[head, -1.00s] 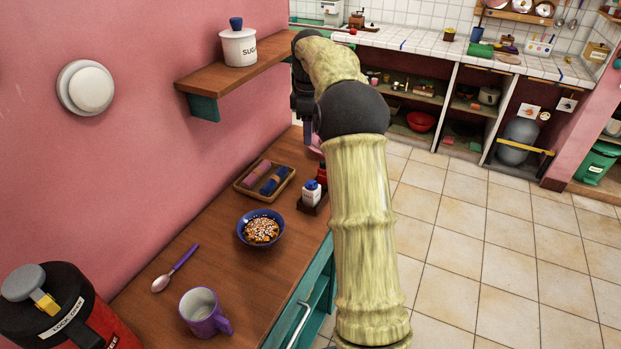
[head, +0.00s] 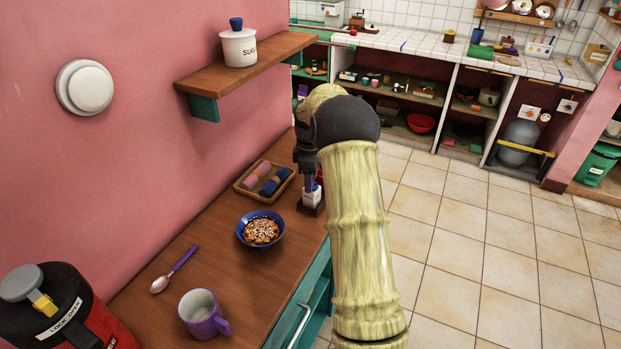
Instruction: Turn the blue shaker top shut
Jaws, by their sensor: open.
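The white shaker (head: 311,197) stands upright in a small dark holder (head: 306,210) near the counter's right edge. Its blue top is mostly hidden by my gripper. My gripper (head: 311,182) points down right at the top of the shaker, its fingers at the height of the top. It is open. I cannot tell whether the fingers touch the top or how the top is turned. A red item (head: 320,174) shows in part just behind the shaker, mostly covered by my arm.
A blue bowl of cereal (head: 261,229) and a tray of rolled cloths (head: 265,181) are left of the shaker. A spoon (head: 174,269), a purple mug (head: 203,313) and a red jug (head: 62,303) are nearer. A shelf with a sugar pot (head: 239,47) hangs above.

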